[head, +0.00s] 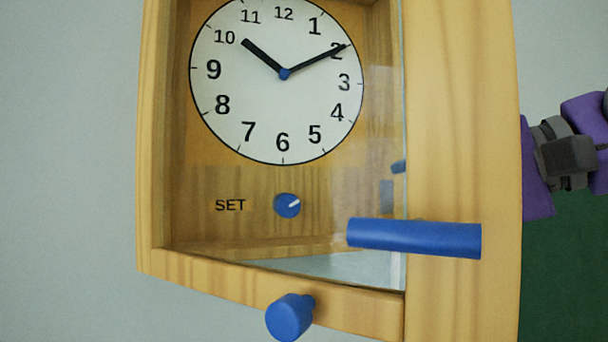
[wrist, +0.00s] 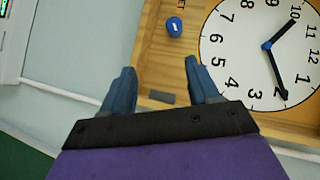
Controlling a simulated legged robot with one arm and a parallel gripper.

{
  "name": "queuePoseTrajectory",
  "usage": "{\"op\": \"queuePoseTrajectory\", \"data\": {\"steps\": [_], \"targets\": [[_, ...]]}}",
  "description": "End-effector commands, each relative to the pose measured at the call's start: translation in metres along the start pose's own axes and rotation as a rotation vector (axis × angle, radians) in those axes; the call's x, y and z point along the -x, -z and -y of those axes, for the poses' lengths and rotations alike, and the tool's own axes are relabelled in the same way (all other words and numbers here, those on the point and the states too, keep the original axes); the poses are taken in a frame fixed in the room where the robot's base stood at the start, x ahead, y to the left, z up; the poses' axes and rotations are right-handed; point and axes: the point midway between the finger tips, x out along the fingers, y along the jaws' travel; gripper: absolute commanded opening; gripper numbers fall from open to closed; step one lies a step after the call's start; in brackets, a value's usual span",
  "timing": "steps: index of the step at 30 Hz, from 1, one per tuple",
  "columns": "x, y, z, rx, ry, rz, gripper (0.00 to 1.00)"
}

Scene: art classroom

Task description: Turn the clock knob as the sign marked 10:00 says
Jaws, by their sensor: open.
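The clock face (head: 272,100) sits in a wooden case (head: 150,130) in the head view. Its short black hand points near 10 and its long hand near 2. The blue set knob (head: 288,206) is below the face, beside the word SET; its white mark points up and right. In the wrist view the blue knob (wrist: 174,27) is beyond my fingertips and the clock face (wrist: 255,50) is at the right. My gripper (wrist: 160,78) is open, its fingers apart with nothing held between them. I cannot read a sign marked 10:00 in either view.
A blue bar handle (head: 415,237) sticks out at the case's right side, on a wide wooden upright (head: 460,130). A blue round peg (head: 290,317) projects at the bottom edge. A glass edge shows by the upright; I cannot tell whether the door is open.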

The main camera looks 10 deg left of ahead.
Motion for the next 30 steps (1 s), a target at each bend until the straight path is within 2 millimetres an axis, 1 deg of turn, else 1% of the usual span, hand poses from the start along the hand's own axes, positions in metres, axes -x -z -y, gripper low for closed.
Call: {"op": "queuePoseTrajectory", "data": {"steps": [1, 3, 6, 8, 11, 14, 18, 30], "targets": [[0.007, 0.002, 0.011, 0.011, 0.01, -0.005, 0.6], [0.013, 0.0, 0.018, 0.023, 0.019, -0.006, 0.6], [0.016, -0.002, 0.024, 0.032, 0.027, -0.009, 0.6], [0.014, -0.002, 0.024, 0.034, 0.029, -0.009, 0.6], [0.004, -0.002, 0.022, 0.033, 0.029, -0.009, 0.6], [-0.012, -0.001, 0.021, 0.032, 0.029, -0.009, 0.6], [-0.04, -0.001, 0.021, 0.031, 0.026, -0.007, 0.6], [-0.117, 0.001, 0.025, 0.032, 0.028, -0.01, 0.6]]}}
